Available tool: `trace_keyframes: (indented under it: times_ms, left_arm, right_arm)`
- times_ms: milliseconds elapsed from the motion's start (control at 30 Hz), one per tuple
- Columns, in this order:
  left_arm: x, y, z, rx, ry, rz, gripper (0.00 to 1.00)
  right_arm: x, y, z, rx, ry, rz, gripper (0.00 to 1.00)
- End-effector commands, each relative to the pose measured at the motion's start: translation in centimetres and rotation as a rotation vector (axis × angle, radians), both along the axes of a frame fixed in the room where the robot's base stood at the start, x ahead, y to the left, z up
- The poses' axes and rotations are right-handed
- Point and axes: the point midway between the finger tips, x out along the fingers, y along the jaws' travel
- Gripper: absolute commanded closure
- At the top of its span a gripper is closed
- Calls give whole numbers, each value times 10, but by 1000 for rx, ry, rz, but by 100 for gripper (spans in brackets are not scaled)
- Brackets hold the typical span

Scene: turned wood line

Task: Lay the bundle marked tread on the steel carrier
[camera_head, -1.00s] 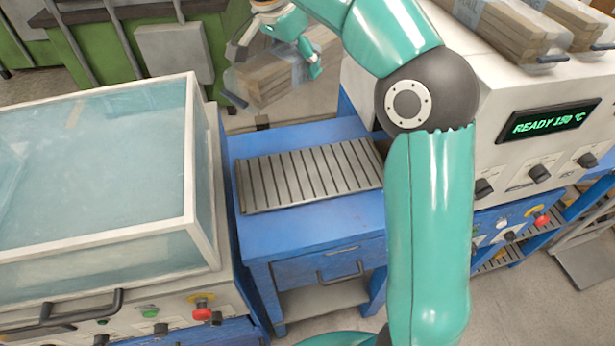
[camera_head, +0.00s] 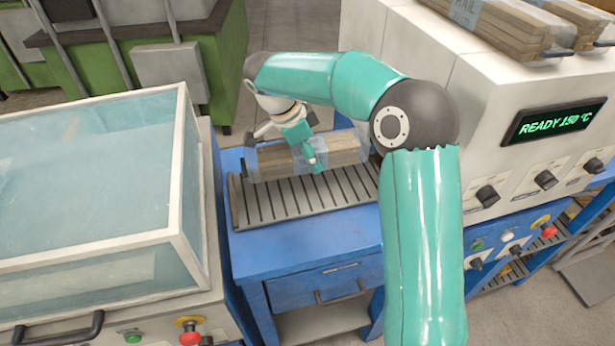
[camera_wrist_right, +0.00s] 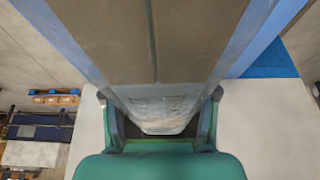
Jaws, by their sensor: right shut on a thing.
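A bundle of wooden slats in clear bluish wrap (camera_head: 345,147) is over the back part of the steel carrier (camera_head: 262,211), a slotted grey plate on a blue cabinet. My right gripper (camera_head: 305,152) is shut on the bundle around its middle. In the right wrist view the bundle (camera_wrist_right: 155,40) fills the upper middle, with the gripper's fingers (camera_wrist_right: 160,125) on either side of its wrap. No marking can be read on it. I cannot tell whether the bundle touches the carrier or hangs just above it. My left gripper is not in view.
A glass-walled tank (camera_head: 90,190) stands close on the left. A white heater unit (camera_head: 470,120) with a "READY 150 °C" display stands on the right, with more wrapped bundles (camera_head: 490,30) on top. The carrier's front part is bare.

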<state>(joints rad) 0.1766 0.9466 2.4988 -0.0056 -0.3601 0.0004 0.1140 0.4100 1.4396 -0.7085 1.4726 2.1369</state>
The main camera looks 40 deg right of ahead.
Motion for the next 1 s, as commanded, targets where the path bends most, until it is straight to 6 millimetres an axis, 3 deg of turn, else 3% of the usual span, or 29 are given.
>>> trace_keyframes:
  times_ms: [533,933,967,1000]
  left_arm:
    - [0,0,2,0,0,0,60]
    - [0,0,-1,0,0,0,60]
    - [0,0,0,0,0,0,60]
    - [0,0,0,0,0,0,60]
  right_arm:
    - [0,0,-58,-1,1,1,95]
    - [1,0,-64,-1,-2,1,95]
    - [1,0,-63,-1,-1,2,37]
    - [1,0,-63,-1,-1,2,31]
